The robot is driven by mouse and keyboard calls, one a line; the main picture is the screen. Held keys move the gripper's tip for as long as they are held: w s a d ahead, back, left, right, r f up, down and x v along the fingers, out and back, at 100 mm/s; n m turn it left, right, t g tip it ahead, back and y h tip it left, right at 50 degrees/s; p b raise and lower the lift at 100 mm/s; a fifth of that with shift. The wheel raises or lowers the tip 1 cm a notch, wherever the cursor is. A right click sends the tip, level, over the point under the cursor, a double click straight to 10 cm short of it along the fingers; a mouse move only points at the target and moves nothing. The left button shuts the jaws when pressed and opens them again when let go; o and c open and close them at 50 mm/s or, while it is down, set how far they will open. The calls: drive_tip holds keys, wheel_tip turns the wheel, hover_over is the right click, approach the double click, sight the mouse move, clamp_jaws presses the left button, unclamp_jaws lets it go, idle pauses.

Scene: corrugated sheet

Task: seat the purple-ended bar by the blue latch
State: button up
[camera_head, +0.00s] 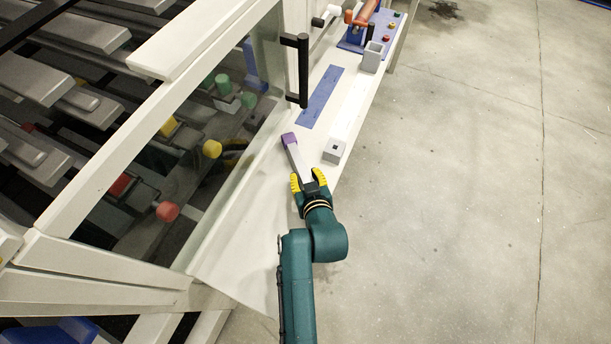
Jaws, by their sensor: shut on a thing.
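The bar (298,161) is grey with a purple end (289,139). It points away from my gripper (309,183), up and slightly left, over the white ledge beside the machine. The gripper's yellow fingers are closed around the bar's near end, and the purple end is free. I cannot tell whether the bar touches the ledge. A blue upright part (250,64) shows behind the glass at the upper middle; I cannot tell whether it is the blue latch. A flat blue strip (321,97) lies on the ledge beyond the bar.
A grey block with a square hole (334,151) stands right of the bar, and a similar grey block (372,57) stands farther along. A black door handle (303,70) juts out above the ledge. A blue panel (352,44) carries an orange cylinder. Open floor lies right.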

drive_tip(key=o, duration=1.2)
drive_tip(key=shift+c, duration=0.2)
drive_tip(key=shift+s+r+p, duration=0.15)
drive_tip(key=shift+r+p, duration=0.15)
drive_tip(key=p+v, duration=0.4)
drive_tip(key=v, duration=0.7)
drive_tip(key=shift+s+r+p, duration=0.1)
drive_tip(key=shift+s+p, duration=0.2)
drive_tip(key=shift+p, duration=0.1)
drive_tip(key=w+d+r+t, duration=0.1)
drive_tip(key=r+t, duration=0.2)
drive_tip(key=r, duration=1.3)
drive_tip(key=w+d+r+m+t+h, duration=0.1)
drive_tip(key=w+r+t, duration=0.1)
drive_tip(key=r, duration=1.4)
drive_tip(key=shift+w+t, duration=0.3)
drive_tip(key=shift+t, duration=0.6)
drive_tip(key=shift+o, duration=0.9)
drive_tip(key=s+r+m+t, duration=0.1)
drive_tip(key=s+r, duration=0.2)
drive_tip(key=r, duration=0.3)
drive_tip(key=s+d+r+t+h, duration=0.1)
drive_tip(key=s+r+t, duration=0.1)
drive_tip(key=r, duration=0.4)
drive_tip(key=shift+s+m+h, duration=0.3)
drive_tip(key=shift+s+m, duration=0.1)
drive_tip(key=shift+s, duration=0.05)
